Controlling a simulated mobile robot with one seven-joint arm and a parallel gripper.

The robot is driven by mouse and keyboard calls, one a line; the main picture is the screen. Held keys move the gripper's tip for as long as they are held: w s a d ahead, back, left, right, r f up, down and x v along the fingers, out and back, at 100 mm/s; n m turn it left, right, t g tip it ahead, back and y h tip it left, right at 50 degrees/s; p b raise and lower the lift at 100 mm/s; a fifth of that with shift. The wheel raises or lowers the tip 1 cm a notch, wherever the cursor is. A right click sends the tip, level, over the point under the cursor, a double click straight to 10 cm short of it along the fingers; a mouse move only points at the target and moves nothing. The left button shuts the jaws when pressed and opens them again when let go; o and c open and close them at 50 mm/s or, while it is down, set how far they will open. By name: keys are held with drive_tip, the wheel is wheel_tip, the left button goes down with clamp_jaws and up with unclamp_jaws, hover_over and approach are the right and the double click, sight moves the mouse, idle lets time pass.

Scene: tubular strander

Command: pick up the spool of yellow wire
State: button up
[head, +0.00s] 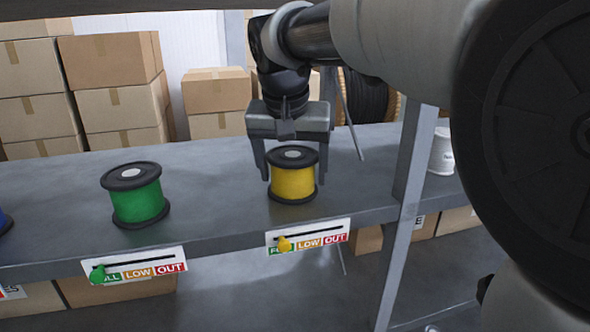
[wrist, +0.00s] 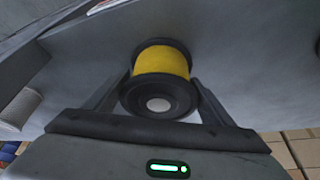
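The spool of yellow wire (head: 292,183) has black flanges and stands upright on the grey shelf (head: 225,214). My gripper (head: 293,180) is above and around it, pointing down, with one finger on the left side and one on the right. The fingers are spread wide. In the wrist view the yellow spool (wrist: 161,75) lies between the two fingers (wrist: 155,92), and small gaps seem to show beside its flange. Whether either finger touches the spool is hard to tell.
A green spool (head: 138,196) stands to the left on the same shelf, with part of a blue spool (head: 5,222) at the left edge. A white spool (head: 441,153) is right of the metal post (head: 403,205). Cardboard boxes (head: 115,90) are stacked behind.

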drive_tip(key=shift+c, duration=1.4)
drive_tip(key=shift+r, duration=0.1)
